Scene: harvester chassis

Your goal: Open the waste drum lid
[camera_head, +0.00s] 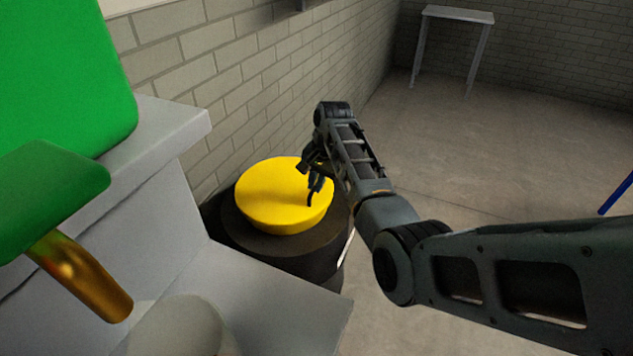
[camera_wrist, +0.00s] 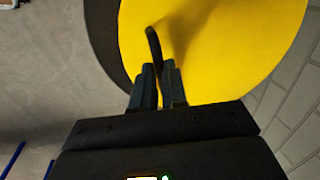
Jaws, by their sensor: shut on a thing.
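The waste drum (camera_head: 300,258) is a dark, round drum standing against the brick wall in the head view. Its round yellow lid (camera_head: 270,195) lies on its top and looks about level; no gap at its edge can be made out. In the wrist view the yellow lid (camera_wrist: 225,45) fills the upper middle, with the dark drum rim (camera_wrist: 103,45) beside it. My gripper (camera_head: 314,183) is over the lid's right side. In the wrist view my gripper (camera_wrist: 158,72) is shut on a thin, dark, curved handle (camera_wrist: 152,38) at the lid. The handle's lower part is hidden between the fingers.
A grey machine body (camera_head: 250,300) stands close to the drum at the lower left, with a green block (camera_head: 60,80) above it. A brick wall (camera_head: 230,70) runs behind the drum. The floor (camera_head: 500,150) to the right is open, with a small table (camera_head: 457,15) far back.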

